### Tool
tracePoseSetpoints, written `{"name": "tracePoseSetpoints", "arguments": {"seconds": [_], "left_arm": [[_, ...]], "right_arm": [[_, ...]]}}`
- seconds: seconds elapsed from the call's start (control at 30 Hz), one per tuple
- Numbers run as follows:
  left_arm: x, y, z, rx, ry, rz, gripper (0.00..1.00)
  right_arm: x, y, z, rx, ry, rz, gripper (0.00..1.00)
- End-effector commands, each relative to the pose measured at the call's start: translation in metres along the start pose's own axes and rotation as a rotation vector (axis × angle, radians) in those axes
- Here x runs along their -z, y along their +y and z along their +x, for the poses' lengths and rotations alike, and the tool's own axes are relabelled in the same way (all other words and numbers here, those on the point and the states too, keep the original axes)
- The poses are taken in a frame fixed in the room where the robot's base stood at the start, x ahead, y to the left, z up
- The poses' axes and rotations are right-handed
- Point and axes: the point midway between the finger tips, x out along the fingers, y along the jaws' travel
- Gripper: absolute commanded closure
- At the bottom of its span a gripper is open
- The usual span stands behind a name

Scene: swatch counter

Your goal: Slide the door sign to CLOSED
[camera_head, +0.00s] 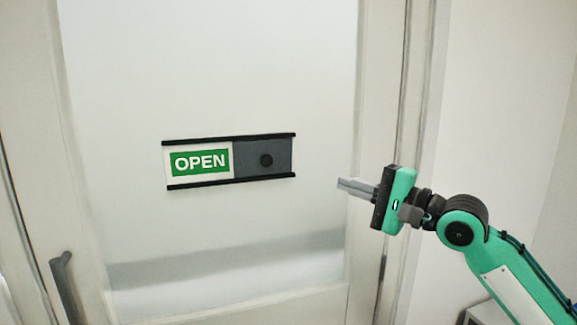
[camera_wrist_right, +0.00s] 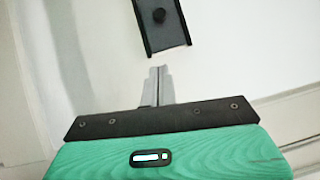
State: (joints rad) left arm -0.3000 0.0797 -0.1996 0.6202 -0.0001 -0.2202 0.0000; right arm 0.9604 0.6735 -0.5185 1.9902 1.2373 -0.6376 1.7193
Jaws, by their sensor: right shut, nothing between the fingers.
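The door sign (camera_head: 230,184) is mounted on the pale door panel, with black rails above and below. Its left half shows a green plate reading OPEN (camera_head: 200,161). No CLOSED text shows. My right gripper (camera_head: 340,185) is shut and empty, to the right of the sign and slightly lower, apart from it. My left gripper is not in view.
The door (camera_head: 200,80) has a pale frame, with a dark handle (camera_head: 67,285) at lower left. The door's right frame post (camera_head: 385,80) stands behind my right wrist. The panel around the sign is clear.

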Motion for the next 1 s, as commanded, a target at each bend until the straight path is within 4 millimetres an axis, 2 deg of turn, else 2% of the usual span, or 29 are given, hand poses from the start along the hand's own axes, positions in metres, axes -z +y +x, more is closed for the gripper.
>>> {"name": "tracePoseSetpoints", "arguments": {"seconds": [0.1,0.43,0.57,0.67,1.0], "left_arm": [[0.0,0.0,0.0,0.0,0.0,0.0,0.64],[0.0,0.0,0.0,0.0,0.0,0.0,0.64],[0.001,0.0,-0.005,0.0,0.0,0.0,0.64],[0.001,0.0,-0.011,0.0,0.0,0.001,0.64],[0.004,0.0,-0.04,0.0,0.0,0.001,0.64]], "right_arm": [[0.0,-0.007,0.0,0.009,-0.003,0.015,1.0],[0.0,-0.007,0.0,0.01,-0.004,0.016,1.0],[0.0,-0.009,0.008,0.011,-0.005,0.017,1.0],[-0.001,-0.01,0.023,0.01,-0.005,0.017,1.0],[-0.001,-0.013,0.096,0.009,-0.005,0.017,1.0]]}}
